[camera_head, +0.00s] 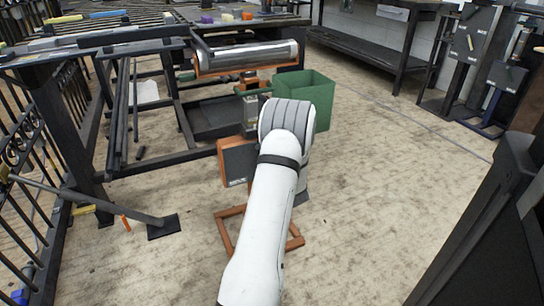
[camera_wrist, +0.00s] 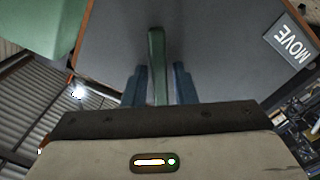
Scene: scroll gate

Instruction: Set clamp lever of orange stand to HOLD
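The orange stand has a grey panel with an orange edge (camera_head: 238,165) and an orange base frame (camera_head: 228,214). My arm covers part of it in the head view. In the wrist view the grey panel (camera_wrist: 215,50) fills the middle, with a MOVE label (camera_wrist: 291,41) at upper right. No HOLD label shows. The green clamp lever (camera_wrist: 157,52) points down the picture from the panel, between the two blue fingers of my gripper (camera_wrist: 158,83). The fingers are close on both sides of it; whether they press on it is unclear. The head view hides my gripper.
A green bin (camera_head: 318,95) stands just behind the stand. A metal roller (camera_head: 245,57) on a dark frame lies beyond. Iron railings (camera_head: 35,150) are at left, and a dark cabinet (camera_head: 490,220) is at right. The floor between stand and cabinet is clear.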

